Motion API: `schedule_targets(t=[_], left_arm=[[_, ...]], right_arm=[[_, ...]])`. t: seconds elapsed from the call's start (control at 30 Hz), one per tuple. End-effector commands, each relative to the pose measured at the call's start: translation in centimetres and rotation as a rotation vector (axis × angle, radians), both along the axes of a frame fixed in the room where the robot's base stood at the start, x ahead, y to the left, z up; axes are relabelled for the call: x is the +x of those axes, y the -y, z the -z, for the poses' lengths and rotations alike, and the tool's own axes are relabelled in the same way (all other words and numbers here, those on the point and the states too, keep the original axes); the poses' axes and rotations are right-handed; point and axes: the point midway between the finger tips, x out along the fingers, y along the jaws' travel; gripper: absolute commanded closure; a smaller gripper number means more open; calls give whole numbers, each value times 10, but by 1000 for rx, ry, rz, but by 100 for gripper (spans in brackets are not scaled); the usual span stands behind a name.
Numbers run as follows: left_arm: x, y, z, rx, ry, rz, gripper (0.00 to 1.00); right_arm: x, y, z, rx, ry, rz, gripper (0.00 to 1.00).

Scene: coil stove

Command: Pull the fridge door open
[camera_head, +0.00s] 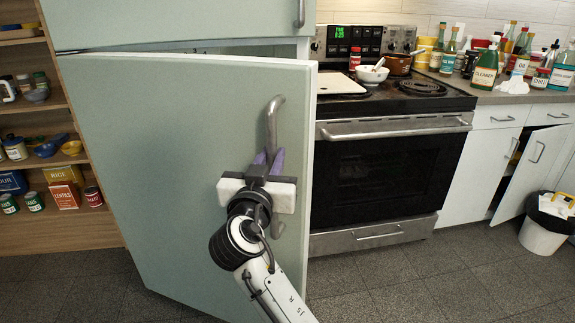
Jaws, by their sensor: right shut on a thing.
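The pale green fridge door (160,150) fills the left-middle of the head view. It stands ajar, with a dark gap along its top edge below the upper compartment. Its curved metal handle (272,122) is near the door's right edge. My right gripper (268,160) is at the handle, its fingers shut on it. The gripper body hides the middle of the handle, and the lower end shows beside my wrist. My left gripper is not in view.
The stove (390,175) stands right of the door, with a bowl (371,75) on top. A cabinet door (535,165) hangs open near a bin (546,225) at right. Shelves (60,228) with goods are at left. The floor (400,285) in front of the stove is clear.

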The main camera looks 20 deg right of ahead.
Motion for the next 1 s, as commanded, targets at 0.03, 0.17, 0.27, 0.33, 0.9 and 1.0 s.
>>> schedule_targets(t=[0.03, 0.17, 0.27, 0.33, 0.9, 1.0], left_arm=[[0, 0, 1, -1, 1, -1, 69], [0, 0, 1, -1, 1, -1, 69], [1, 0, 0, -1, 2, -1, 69], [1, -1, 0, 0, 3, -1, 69], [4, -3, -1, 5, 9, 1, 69], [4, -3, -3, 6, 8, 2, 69]], right_arm=[[1, -1, 1, 1, -1, 1, 100], [1, -3, 0, 1, -1, 0, 100], [1, -2, 0, 1, -1, 0, 100], [1, -2, 0, 1, -1, 0, 100], [2, -3, -7, 1, 2, -1, 64], [2, -2, -21, 2, 5, 0, 64]])
